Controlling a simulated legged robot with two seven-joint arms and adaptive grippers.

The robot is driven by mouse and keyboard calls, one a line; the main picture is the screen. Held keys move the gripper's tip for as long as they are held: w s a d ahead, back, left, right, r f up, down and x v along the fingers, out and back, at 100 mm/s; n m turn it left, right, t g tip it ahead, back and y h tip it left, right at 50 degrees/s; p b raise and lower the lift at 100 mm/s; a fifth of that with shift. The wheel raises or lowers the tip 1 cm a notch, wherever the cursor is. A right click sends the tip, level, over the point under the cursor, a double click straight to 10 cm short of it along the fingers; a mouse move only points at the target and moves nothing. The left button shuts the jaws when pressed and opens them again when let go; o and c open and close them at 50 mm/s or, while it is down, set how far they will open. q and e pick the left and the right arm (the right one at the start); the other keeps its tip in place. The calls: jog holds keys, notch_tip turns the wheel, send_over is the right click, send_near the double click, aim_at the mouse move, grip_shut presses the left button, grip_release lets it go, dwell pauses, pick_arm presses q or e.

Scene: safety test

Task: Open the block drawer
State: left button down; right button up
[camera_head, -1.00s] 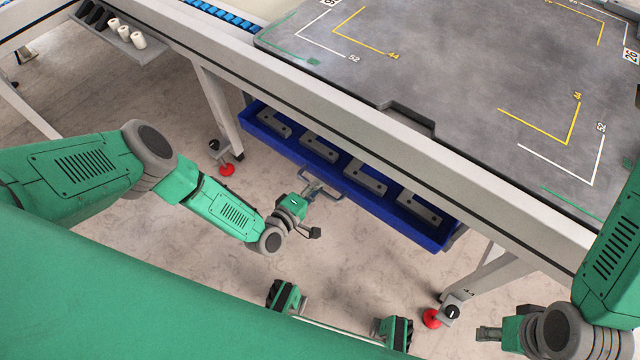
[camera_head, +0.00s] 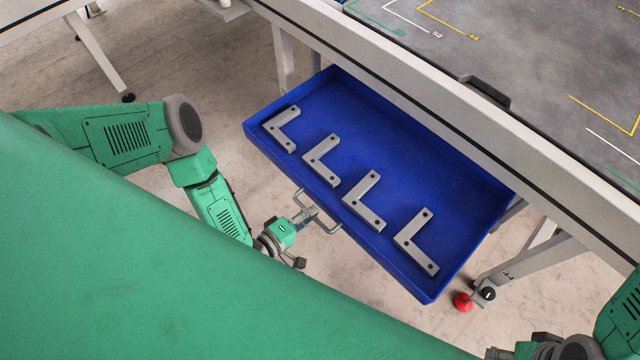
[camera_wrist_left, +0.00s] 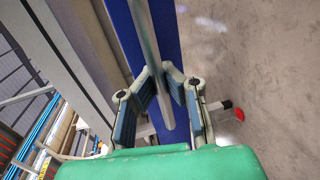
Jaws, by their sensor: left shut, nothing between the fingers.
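The blue block drawer (camera_head: 400,150) is pulled far out from under the table, and its inside shows. Several grey L-shaped blocks (camera_head: 367,201) lie in a row in it. A grey bar handle (camera_head: 331,230) sits on its front. My left gripper (camera_head: 311,213) is at this handle, with its fingers shut. In the left wrist view the handle bar (camera_wrist_left: 146,35) runs between the finger pads (camera_wrist_left: 160,78); contact cannot be made out. My right gripper (camera_head: 497,353) is only partly seen at the bottom edge, away from the drawer.
The grey tabletop (camera_head: 540,60) with yellow and white markings lies above and behind the drawer. Bare floor (camera_head: 230,75) shows left of the drawer.

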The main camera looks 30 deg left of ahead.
pick_arm(q)
jog(key=s, duration=0.2)
jog(key=shift+s+f, duration=0.15)
jog(key=shift+s, duration=0.15)
jog(key=c, duration=1.6)
grip_release()
jog(key=shift+w+a, duration=0.1)
jog(key=shift+w, duration=0.1)
jog(key=shift+a, duration=0.15)
jog(key=v, duration=1.2)
